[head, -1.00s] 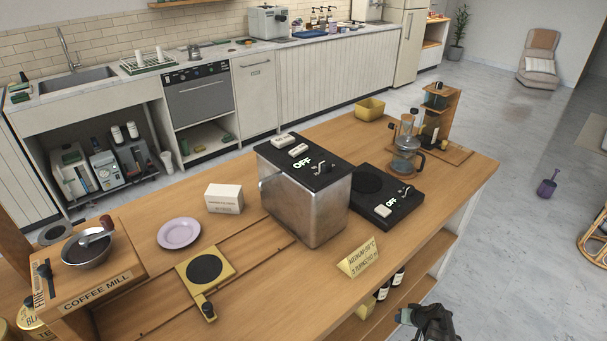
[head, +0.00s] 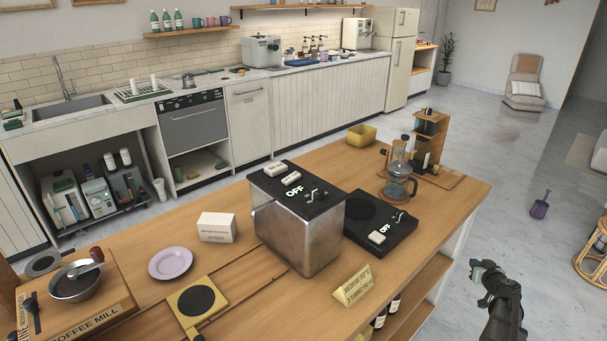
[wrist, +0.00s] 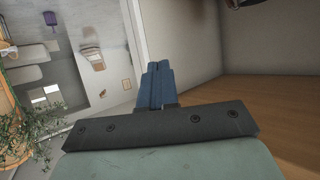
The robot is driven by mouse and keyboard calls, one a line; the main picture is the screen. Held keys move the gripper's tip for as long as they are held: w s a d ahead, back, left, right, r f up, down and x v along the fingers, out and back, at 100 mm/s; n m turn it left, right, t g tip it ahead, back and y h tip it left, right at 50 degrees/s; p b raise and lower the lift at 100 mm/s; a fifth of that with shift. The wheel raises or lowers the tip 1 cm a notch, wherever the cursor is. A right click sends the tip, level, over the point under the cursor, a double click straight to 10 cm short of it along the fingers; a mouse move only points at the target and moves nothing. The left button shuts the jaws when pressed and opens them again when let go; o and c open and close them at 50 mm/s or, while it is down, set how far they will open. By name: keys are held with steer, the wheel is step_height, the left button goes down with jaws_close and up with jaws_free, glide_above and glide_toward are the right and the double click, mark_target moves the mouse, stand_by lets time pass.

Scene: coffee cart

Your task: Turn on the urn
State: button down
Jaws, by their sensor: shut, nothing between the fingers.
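The urn (head: 299,239) is a tall brushed-metal box with a black top, standing on the wooden counter in the head view. Its top carries a glowing OFF sign, white rocker switches (head: 292,178) and a small metal knob or lever (head: 314,195). To its right, a low black hot plate (head: 372,227) has its own OFF sign, a white switch and a lever. My gripper (head: 476,268) is shut and empty, off the counter's right side and well apart from the urn. Its closed blue fingers show in the wrist view (wrist: 158,85); the urn does not.
A folded yellow sign (head: 352,286) stands at the counter's front edge. A glass coffee maker (head: 398,180) is behind the hot plate. A white box (head: 217,227), a purple plate (head: 171,263) and a brass scale (head: 197,303) lie left of the urn. Open floor lies right.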

steer(key=w+r+n+t, duration=0.15)
steer(key=w+r, duration=0.35)
steer(key=r, duration=0.5)
steer(key=w+r+t, duration=0.2)
steer(key=w+r, duration=0.3)
steer(key=r, duration=0.6)
steer(key=w+a+r+n+t+y, duration=0.15)
steer(key=w+a+r, duration=0.25)
steer(key=a+r, duration=0.7)
steer(key=w+a+r+n+y, duration=0.2)
steer(key=w+a+r, duration=0.3)
steer(key=a+r, duration=0.65)
steer(key=s+a+n+g+y, duration=0.1)
steer(key=s+a+n+g, duration=0.25)
steer(key=a, duration=1.35)
steer(key=s+a+n+g+y, duration=0.15)
steer(key=s+a+g, duration=0.3)
steer(key=a, duration=1.25)
steer(key=s+a+r+m+h, duration=0.3)
steer(key=s+h, duration=0.3)
steer(key=s, duration=0.3)
steer(key=s+a+r+m+g+h, duration=0.1)
steer(key=s+a+r+m+h, duration=0.2)
steer(key=s, duration=0.6)
steer(key=a+r+h, duration=0.1)
steer(key=r+h, duration=0.1)
steer(key=shift+s+m+h, duration=0.2)
steer(key=shift+m+h, duration=0.2)
